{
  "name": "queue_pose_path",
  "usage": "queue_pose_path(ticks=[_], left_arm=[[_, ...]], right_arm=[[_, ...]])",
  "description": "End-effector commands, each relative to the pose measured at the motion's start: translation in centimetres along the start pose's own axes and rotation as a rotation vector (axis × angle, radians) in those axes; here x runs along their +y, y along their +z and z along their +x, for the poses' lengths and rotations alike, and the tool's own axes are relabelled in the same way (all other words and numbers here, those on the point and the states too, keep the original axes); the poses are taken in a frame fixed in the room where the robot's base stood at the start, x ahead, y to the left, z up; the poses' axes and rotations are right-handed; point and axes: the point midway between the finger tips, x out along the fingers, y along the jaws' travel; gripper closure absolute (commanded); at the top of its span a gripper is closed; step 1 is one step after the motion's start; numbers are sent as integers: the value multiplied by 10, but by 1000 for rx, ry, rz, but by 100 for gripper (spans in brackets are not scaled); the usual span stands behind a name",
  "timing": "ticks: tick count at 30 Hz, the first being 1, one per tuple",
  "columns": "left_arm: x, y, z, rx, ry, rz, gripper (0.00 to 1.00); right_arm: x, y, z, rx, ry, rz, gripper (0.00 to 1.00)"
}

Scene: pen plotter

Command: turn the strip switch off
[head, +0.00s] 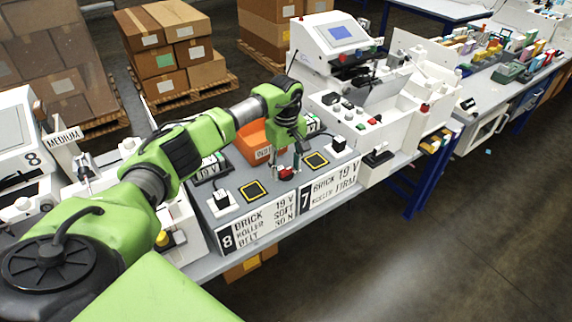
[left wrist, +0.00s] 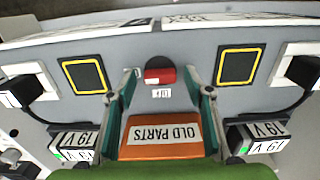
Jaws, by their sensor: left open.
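The strip switch is a red rocker in a dark round mount (left wrist: 158,76) on the grey bench strip, with a small white label below it in the left wrist view. In the head view it is the red spot (head: 286,174) between the two yellow-framed squares. My left gripper (head: 288,163) points down over it, its fingers apart. In the left wrist view the fingertips (left wrist: 160,82) stand on either side of the switch, with a gap to each side. Which way the rocker is tipped I cannot tell. My right gripper is not in view.
An orange OLD PARTS bin (left wrist: 161,135) sits close beside the switch. Yellow-framed black squares (left wrist: 237,67) lie either side, with black-cabled white plugs and 19 V bricks (left wrist: 262,143) beyond. A white machine with a screen (head: 335,38) stands behind to the right.

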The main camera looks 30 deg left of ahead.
Motion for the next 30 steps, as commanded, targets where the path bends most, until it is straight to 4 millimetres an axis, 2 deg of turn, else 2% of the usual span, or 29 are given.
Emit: queue_pose_path(ticks=[8,12,13,23,30], left_arm=[[0,0,2,0,0,0,53],[0,0,2,0,0,0,87],[0,0,2,0,0,0,91],[0,0,2,1,0,-24,91],[0,0,3,1,1,-139,91]], right_arm=[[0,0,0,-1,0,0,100],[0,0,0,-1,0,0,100],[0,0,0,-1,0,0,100],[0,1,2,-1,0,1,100],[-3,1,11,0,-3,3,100]])
